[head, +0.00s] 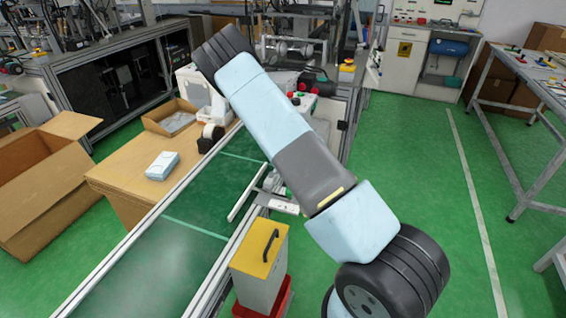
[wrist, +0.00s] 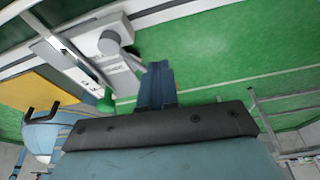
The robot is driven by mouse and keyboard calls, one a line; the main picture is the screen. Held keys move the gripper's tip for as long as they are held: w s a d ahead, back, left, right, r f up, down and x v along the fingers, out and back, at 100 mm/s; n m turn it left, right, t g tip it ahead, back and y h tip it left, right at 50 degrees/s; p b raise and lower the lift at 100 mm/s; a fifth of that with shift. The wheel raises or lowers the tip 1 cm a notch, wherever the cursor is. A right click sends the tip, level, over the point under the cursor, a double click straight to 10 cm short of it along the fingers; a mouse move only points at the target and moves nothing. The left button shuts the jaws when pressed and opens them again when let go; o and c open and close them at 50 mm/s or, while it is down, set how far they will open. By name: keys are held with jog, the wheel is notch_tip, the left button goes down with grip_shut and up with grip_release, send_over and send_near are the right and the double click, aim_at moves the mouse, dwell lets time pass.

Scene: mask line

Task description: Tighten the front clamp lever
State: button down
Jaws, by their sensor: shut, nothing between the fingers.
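In the wrist view my gripper (wrist: 159,70) is shut and empty, its blue fingers pressed together. Just left of the fingertips is a grey lever (wrist: 130,60) running from a round hub (wrist: 109,43) on a pale clamp block with lettering (wrist: 92,65). The gap between lever and fingertips is small; I cannot tell whether they touch. A green knob (wrist: 104,101) sits beside the block. In the head view the clamp plate (head: 284,206) shows at the conveyor's right rail, partly covered by my arm. My gripper is hidden there.
The conveyor (head: 175,270) has a white guide rail (head: 247,190). A yellow-topped box with a black handle (head: 262,250) stands close beside it. A wooden table (head: 120,178) with a small blue-white box (head: 162,165) lies left. Green floor is free to the right.

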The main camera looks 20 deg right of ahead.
jog(key=w+a+r, duration=0.4)
jog(key=r, duration=0.6)
jog(key=shift+a, duration=0.35)
